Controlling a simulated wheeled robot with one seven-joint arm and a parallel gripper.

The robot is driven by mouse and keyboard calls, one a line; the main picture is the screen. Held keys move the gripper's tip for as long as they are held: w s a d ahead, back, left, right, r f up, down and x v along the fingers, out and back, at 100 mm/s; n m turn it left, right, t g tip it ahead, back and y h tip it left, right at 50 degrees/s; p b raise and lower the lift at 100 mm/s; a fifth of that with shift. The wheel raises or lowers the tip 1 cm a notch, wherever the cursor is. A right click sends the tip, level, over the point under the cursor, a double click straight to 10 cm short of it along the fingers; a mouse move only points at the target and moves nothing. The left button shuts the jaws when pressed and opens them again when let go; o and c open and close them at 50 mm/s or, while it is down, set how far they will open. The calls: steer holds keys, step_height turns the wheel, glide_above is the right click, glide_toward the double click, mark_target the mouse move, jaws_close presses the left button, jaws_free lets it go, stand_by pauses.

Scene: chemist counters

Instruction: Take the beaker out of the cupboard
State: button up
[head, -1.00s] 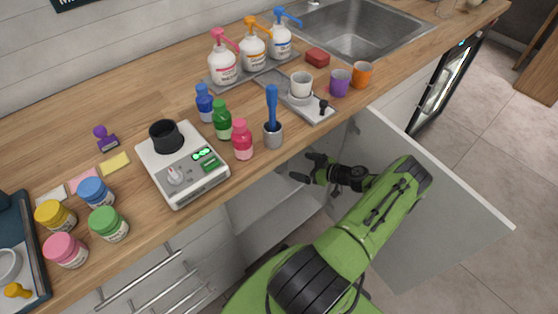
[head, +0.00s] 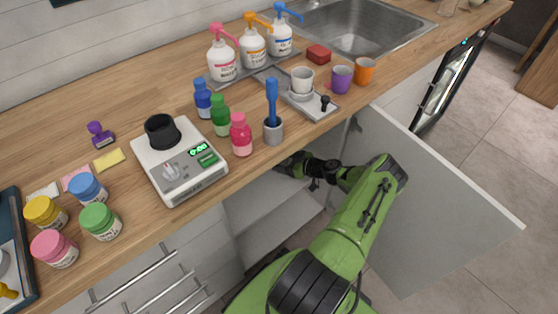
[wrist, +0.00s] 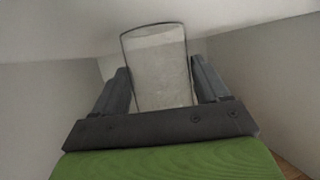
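The beaker (wrist: 158,65) is clear glass and stands inside the cupboard, seen in the wrist view. My gripper (wrist: 162,80) has one finger on each side of it; the fingers are apart, close to the glass, and no firm grip shows. In the head view my gripper (head: 292,163) reaches under the counter edge into the open cupboard (head: 262,205), its fingertips partly hidden. The beaker is hidden in the head view. The cupboard door (head: 435,205) stands wide open to the right of my arm.
The wooden counter (head: 130,215) lies just above my gripper. On it, near the edge, stand a pink bottle (head: 241,136), a grey holder with a blue-handled tool (head: 273,130) and a scale (head: 180,165). In the wrist view pale cupboard walls (wrist: 40,110) are close on both sides.

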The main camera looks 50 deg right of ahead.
steer(key=c, duration=0.4)
